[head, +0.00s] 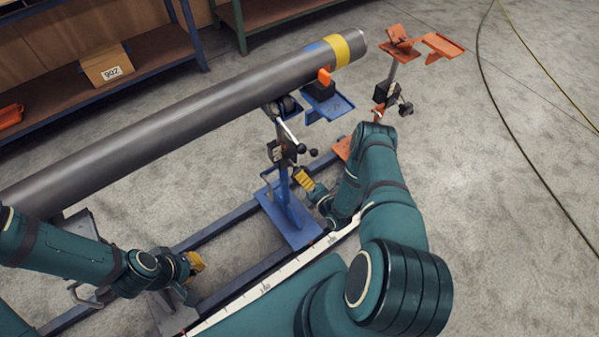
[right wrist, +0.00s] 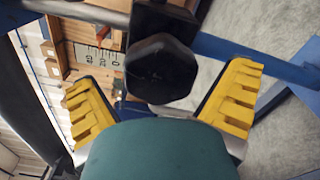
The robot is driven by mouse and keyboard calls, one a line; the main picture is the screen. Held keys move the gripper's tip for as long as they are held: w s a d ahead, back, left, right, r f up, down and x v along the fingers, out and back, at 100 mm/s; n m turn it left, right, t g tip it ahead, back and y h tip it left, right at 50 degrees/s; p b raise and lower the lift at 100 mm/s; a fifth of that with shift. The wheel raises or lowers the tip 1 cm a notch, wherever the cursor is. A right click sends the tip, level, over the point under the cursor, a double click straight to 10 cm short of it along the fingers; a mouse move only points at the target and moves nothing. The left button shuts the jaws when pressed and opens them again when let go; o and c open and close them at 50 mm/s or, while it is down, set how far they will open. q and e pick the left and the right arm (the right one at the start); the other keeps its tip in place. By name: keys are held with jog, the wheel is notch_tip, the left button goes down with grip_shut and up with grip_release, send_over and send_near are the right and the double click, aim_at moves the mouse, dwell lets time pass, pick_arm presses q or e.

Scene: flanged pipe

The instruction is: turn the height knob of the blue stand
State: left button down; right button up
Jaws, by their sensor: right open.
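The blue stand (head: 290,215) stands on the rail frame under the far part of the grey pipe (head: 190,120). Black knobs (head: 301,148) stick out from its column. In the right wrist view a dark faceted knob (right wrist: 158,68) shows large, ahead of and between the yellow fingers, with a visible gap on both sides. My right gripper (head: 304,179) is beside the blue stand's column, below the knobs; in the right wrist view it is open (right wrist: 160,85). My left gripper (head: 194,264) is low at the lower left, near a grey stand; its opening is unclear.
An orange stand (head: 388,85) stands beyond the pipe's banded end. A white measuring strip (head: 270,280) runs along the rail frame (head: 235,215). Shelves with a cardboard box (head: 105,66) are at the upper left. The floor at the right is clear except for cables (head: 483,75).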

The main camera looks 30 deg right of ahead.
jog(key=s, duration=0.9)
jog(key=shift+s+d, duration=0.25)
jog(key=shift+d, duration=0.15)
jog(key=s+a+f+m+b, duration=0.25)
jog(key=a+m, duration=0.25)
jog(key=m, duration=1)
jog(key=d+r+m, duration=0.2)
jog(key=d+m, duration=0.3)
jog(key=m, duration=0.2)
jog(key=w, duration=0.9)
jog(key=w+a+b, duration=0.1)
jog(key=w, duration=0.3)
jog(key=shift+w+r, duration=0.15)
jog(key=shift+w, duration=0.15)
jog(key=c, duration=1.1)
